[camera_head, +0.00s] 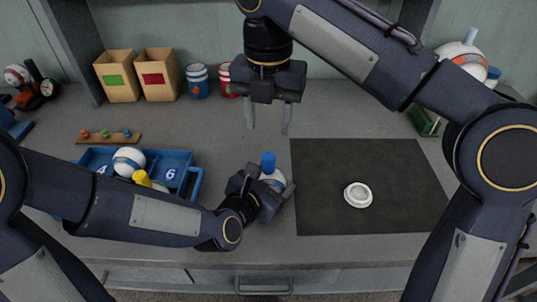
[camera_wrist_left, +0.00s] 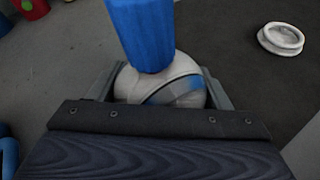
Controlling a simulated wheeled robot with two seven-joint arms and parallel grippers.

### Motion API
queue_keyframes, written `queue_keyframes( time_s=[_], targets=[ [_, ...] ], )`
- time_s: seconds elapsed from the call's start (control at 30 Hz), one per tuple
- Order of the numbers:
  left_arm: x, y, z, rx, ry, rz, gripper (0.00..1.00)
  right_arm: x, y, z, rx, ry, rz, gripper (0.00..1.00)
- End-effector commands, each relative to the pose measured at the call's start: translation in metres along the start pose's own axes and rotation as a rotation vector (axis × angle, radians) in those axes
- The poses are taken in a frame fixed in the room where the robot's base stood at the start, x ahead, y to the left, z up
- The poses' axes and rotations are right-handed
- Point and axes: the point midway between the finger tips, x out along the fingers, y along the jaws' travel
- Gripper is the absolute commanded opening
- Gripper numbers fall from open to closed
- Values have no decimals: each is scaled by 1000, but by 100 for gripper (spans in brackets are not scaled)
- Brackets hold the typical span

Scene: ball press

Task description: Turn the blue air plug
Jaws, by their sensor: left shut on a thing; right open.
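The blue air plug (camera_head: 268,162) stands up from the top of a white ball (camera_head: 276,181) with a blue band. In the left wrist view the plug (camera_wrist_left: 143,35) rises from the ball (camera_wrist_left: 165,85). My left gripper (camera_head: 270,190) is shut on the ball, with a finger on each side of it, low over the grey table left of the dark mat. The plug is clear of the fingers. My right gripper (camera_head: 268,128) is open and empty, above and behind the plug, with its fingers pointing down and apart from it.
A white ring-shaped stand (camera_head: 358,195) sits on the dark mat (camera_head: 320,170). A blue divided tray (camera_head: 178,158) holding a ball and a yellow plug is at the left. Boxes (camera_head: 117,76) and cans stand at the back. The mat is otherwise clear.

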Motion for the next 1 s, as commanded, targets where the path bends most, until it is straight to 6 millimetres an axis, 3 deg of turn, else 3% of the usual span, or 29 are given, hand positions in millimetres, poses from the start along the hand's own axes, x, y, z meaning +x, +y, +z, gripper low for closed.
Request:
queue_keyframes(
  time_s=[0.3, 0.5, 0.9, 1.0],
  targets=[
    [0, 0, 0, 0, 0, 0, 48, 64, -2, 0, 3, 2, -4, 46],
    [0, 0, 0, 0, 0, 0, 48, 90, -1, 0, 3, 1, -1, 46],
    [0, 0, 0, 0, 0, 0, 48, 98, 0, 0, 4, 1, 1, 46],
    [0, 0, 0, 0, 0, 0, 48, 98, 0, 0, 4, 1, 1, 35]
  ],
)
